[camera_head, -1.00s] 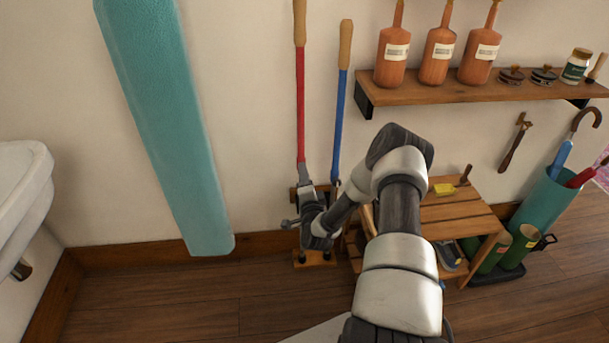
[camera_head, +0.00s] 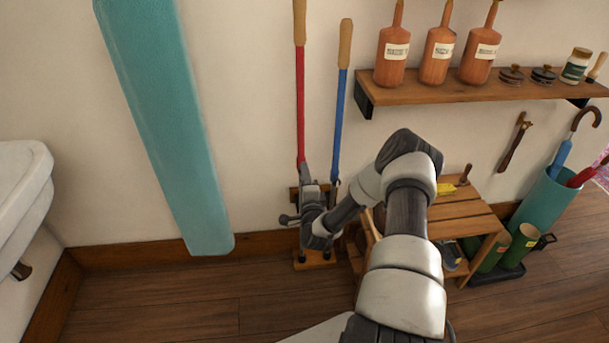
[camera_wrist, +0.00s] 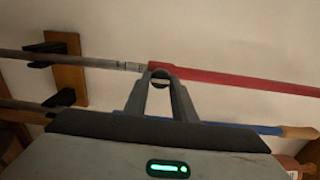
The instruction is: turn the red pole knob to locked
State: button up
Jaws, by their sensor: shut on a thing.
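The red pole (camera_head: 300,105) stands upright against the wall, with a wooden handle on top. In the wrist view the red pole (camera_wrist: 235,81) crosses the picture sideways and meets a grey section with small dark marks (camera_wrist: 130,67).
A blue pole (camera_head: 340,115) stands close on the right. Both poles stand at a wooden rack (camera_wrist: 68,75) with dark clips. A slatted bench (camera_head: 465,212) and an umbrella bin (camera_head: 540,205) are to the right. A teal padded slab (camera_head: 165,120) hangs on the left.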

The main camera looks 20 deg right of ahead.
jog(key=o, duration=1)
jog(key=shift+r, duration=0.1)
jog(key=p+v, duration=0.3)
jog(key=v, duration=1.4)
jog(key=shift+s, duration=0.25)
jog(key=shift+r, duration=0.1)
